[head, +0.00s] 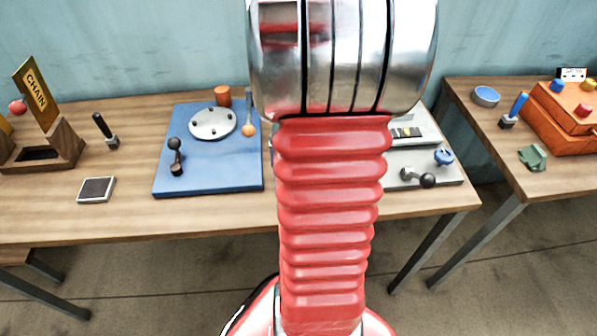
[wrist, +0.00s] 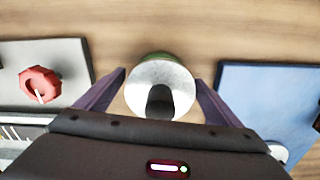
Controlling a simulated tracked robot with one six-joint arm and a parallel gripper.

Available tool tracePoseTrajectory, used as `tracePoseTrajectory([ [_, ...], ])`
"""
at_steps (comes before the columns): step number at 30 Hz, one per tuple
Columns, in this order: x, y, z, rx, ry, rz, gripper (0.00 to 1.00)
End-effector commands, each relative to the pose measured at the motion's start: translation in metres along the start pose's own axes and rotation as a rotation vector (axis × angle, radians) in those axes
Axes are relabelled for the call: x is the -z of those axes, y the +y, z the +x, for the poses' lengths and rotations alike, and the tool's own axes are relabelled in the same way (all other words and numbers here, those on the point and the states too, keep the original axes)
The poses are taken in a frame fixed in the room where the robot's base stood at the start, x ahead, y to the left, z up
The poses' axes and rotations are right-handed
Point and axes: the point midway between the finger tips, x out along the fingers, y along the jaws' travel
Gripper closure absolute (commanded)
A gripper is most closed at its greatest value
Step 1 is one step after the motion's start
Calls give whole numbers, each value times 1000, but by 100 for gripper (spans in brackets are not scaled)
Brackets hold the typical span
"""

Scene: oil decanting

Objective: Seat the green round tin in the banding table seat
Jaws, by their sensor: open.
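The green round tin (wrist: 149,101) is in the wrist view, on bare wood between the two boards. Its pale grey top has a dark knob or opening, and a little green shows at its far edge. My gripper (wrist: 160,77) is open, with one dark purple finger on each side of the tin; I cannot tell if either touches it. In the head view my arm hides the tin and the gripper. A pale round plate with several dark pegs (head: 207,126), which looks like the banding table, is on the blue board (head: 225,177).
A grey board (head: 398,203) with a crank and blue knob is right of my arm. A wooden stand (head: 65,141) is far left. A second table stands right.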

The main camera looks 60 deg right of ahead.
Motion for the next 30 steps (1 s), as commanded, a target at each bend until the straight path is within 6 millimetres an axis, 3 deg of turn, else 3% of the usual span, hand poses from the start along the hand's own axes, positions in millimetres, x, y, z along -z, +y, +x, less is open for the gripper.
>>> tracePoseTrajectory([
  [4, 0, 0, 8, 0, -1, 0, 12],
  [19, 0, 0, 8, 0, 1, -1, 12],
  [30, 0, 0, 8, 0, 1, -1, 38],
])
